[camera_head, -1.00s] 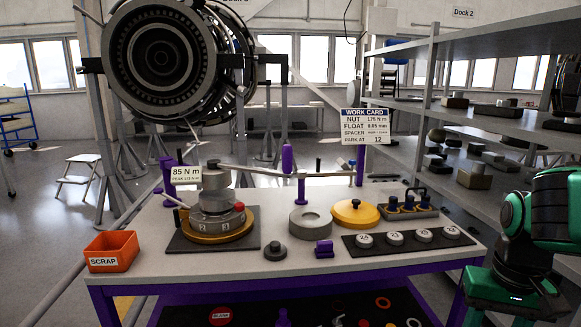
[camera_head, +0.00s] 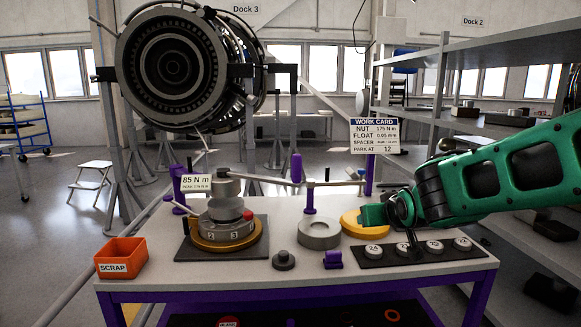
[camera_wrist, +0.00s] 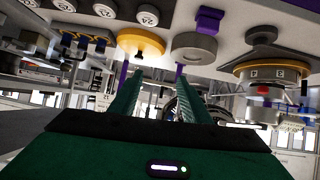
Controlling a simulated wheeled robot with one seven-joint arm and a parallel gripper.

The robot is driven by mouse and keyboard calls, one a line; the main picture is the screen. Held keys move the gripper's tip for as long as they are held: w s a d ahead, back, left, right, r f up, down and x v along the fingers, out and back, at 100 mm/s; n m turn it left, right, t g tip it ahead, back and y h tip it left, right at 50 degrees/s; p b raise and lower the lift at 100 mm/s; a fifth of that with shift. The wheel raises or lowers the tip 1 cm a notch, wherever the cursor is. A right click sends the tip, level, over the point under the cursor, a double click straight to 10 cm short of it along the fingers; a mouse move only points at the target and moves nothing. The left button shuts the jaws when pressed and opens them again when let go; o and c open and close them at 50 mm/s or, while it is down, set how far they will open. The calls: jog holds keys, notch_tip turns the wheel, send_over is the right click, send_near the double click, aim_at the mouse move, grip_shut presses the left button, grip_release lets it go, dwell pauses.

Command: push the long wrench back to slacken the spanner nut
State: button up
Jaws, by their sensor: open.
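The long wrench (camera_head: 262,179) is a grey bar running from the top of the nut stack (camera_head: 226,208) rightward to an upright purple handle (camera_head: 296,168). The stack stands on a gold ring on a dark plate, beside a readout (camera_head: 196,183) showing 85 N m. My gripper (camera_head: 364,214) is at the right of the bench, in front of or over the yellow disc, and right of the purple handle, apart from it. In the upside-down wrist view its two green fingers (camera_wrist: 162,78) are spread with nothing between them. The spanner nut itself is hard to pick out.
A second bar on a purple post (camera_head: 310,198) stands just right of the handle. A grey ring (camera_head: 319,233), the yellow disc (camera_head: 352,222), numbered spacers (camera_head: 374,250) and a purple block (camera_head: 333,259) lie nearby. An orange scrap bin (camera_head: 121,258) is at left. Shelves stand at right.

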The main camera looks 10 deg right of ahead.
jog(key=w+a+r+n+t+y, duration=0.1)
jog(key=w+a+r+t, duration=0.1)
jog(key=a, duration=0.3)
jog(key=w+a+r+n+t+y, duration=0.1)
jog(key=w+a+r+t+y, duration=0.1)
jog(key=w+a+r, duration=0.2)
jog(key=w+a+r+n+t+y, duration=0.1)
jog(key=w+a+r+t+y, duration=0.1)
jog(key=a, duration=0.5)
jog(key=shift+w+a+r, duration=0.15)
jog(key=shift+w+r, duration=0.1)
jog(key=shift+r, duration=0.3)
jog(key=shift+w+a+r, duration=0.15)
jog(key=shift+w+r, duration=0.05)
jog(key=shift+r, duration=0.3)
jog(key=shift+w+a+r, duration=0.1)
jog(key=shift+w+a, duration=0.05)
jog(key=w+a, duration=0.1)
jog(key=w, duration=0.9)
jog(key=shift+w+a, duration=0.15)
jog(key=shift+a, duration=0.25)
grip_shut()
jog(key=shift+a, duration=0.1)
